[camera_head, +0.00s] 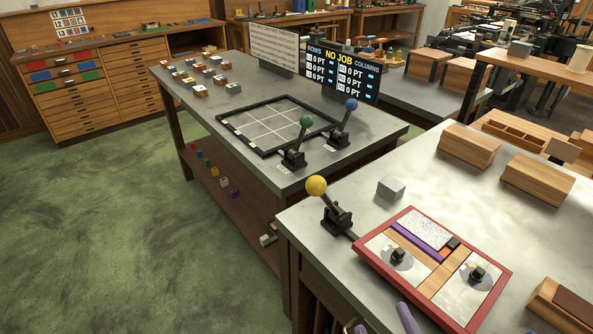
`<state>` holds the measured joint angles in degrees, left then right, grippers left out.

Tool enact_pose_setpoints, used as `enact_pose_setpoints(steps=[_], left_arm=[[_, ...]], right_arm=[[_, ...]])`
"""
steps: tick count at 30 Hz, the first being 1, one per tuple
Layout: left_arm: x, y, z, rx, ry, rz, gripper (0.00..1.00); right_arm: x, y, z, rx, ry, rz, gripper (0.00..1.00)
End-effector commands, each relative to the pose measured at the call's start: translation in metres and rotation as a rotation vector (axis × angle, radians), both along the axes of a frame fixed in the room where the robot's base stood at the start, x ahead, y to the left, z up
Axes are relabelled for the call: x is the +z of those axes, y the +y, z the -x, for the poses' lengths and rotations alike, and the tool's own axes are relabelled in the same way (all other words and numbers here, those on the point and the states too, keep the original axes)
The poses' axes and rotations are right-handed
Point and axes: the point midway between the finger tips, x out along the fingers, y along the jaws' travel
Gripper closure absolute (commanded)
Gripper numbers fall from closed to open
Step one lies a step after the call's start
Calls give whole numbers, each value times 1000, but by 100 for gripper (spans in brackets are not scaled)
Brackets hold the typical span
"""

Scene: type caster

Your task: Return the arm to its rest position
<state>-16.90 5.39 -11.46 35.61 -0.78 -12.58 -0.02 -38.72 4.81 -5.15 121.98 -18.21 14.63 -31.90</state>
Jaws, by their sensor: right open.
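My right gripper (382,316) shows only at the bottom edge, as pale purple fingers set apart with nothing seen between them. It is in front of the near-left edge of a red-framed tray (383,274) on the near metal table. The rest of my right arm is cut off by the picture edge. My left gripper is not in view.
A yellow-knobbed lever (316,186) stands left of the tray, and a grey block (391,188) lies behind it. Wooden boxes (468,146) stand at the back right. Another table (190,98) holds a black grid frame (235,133), more levers and a display (350,75). Green floor is open at left.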

Motion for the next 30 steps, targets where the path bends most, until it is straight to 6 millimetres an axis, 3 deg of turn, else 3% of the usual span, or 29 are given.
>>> enact_pose_setpoints(steps=[6, 11, 16, 24, 30], left_arm=[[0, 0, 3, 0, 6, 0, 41], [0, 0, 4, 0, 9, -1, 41], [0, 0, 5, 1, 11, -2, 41], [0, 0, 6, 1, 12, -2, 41], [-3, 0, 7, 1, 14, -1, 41]], right_arm=[[-31, -18, -9, -130, 339, -152, 5], [-58, -28, 2, -251, 648, -291, 5], [-79, -29, 33, -387, 976, -418, 5], [-90, -26, 94, -590, 1408, -512, 5], [-170, -25, 89, -601, 1444, -487, 5]])
